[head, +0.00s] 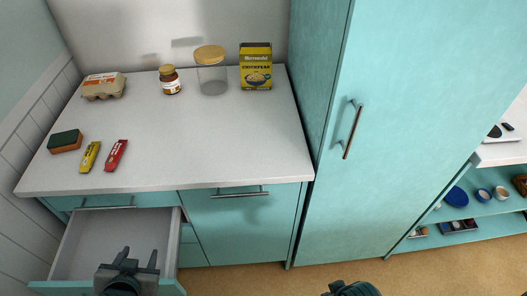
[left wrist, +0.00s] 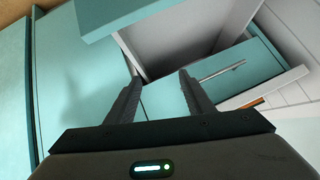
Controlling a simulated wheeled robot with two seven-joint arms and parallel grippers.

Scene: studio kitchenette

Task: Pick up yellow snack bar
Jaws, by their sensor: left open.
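The yellow snack bar (head: 90,156) lies on the white countertop (head: 190,140) near its front left edge, just left of a red snack bar (head: 116,155). My left gripper (head: 137,256) is open and empty, low in the head view, over the front part of the open drawer and well away from the yellow bar. In the left wrist view, the left gripper (left wrist: 160,76) shows its two fingers apart with nothing between them. The yellow bar is not visible in that view. A dark part of my right arm shows at the bottom edge of the head view; its fingers cannot be made out.
The open drawer (head: 120,225) juts out below the bars and looks empty. A sponge (head: 66,141) lies left of the bars. An egg carton (head: 104,86), small jar (head: 170,80), glass jar (head: 212,75) and chickpea box (head: 256,68) stand behind. The counter's middle is clear.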

